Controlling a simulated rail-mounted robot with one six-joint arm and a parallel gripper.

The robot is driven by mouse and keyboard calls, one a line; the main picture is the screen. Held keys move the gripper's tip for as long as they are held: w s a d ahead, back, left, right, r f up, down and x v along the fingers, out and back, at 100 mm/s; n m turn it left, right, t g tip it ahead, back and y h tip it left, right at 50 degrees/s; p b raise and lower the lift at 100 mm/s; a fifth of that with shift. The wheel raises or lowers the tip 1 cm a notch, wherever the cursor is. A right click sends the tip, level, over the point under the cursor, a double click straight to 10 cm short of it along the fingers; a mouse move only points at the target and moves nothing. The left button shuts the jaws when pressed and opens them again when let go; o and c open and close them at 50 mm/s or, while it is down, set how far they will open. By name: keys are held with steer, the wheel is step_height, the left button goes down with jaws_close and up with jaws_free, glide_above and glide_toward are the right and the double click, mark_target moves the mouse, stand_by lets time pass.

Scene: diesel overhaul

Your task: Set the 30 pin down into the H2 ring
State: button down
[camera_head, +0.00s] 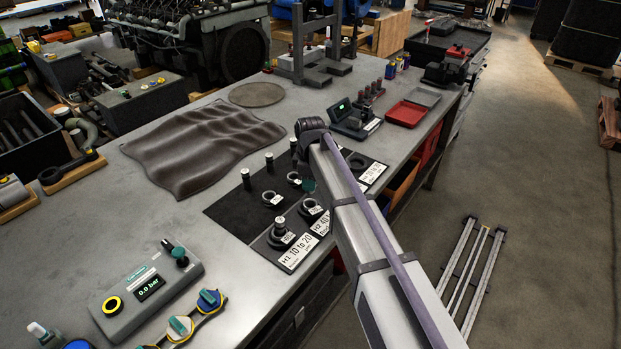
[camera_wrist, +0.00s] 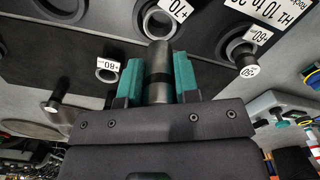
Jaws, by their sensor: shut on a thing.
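My gripper (camera_wrist: 158,78) is shut on a dark cylindrical pin (camera_wrist: 158,62), held between its teal jaws. No number is readable on the pin. In the wrist view the pin's end shows just below a large ring (camera_wrist: 160,20), which appears to be the H2 ring. I cannot tell the gap between them.
A pin (camera_head: 280,224) stands at a ring by the H1 card (camera_head: 297,253). Other standing pins (camera_head: 246,178) and a ring (camera_head: 272,198) are close by on the mat. A grey control box (camera_head: 147,286) is at the front left. A rumpled brown cloth (camera_head: 200,145) covers the table behind.

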mark_target(311, 202)
steer(key=shift+f+b, duration=3.8)
steer(key=shift+f, duration=0.05)
steer(key=shift+s, duration=0.1)
steer(key=shift+s+d+f+b, duration=0.1)
steer(key=shift+s+d+b, duration=0.05)
steer(key=shift+s+b, duration=0.2)
steer(key=c, duration=1)
jaws_free()
steer(key=shift+o, duration=1.1)
steer(key=r+p, duration=1.1)
steer(key=p, duration=0.1)
steer(key=shift+w+r, duration=0.2)
steer(key=shift+r, duration=0.15)
steer(key=shift+f, duration=0.1)
steer(key=shift+f, duration=0.1)
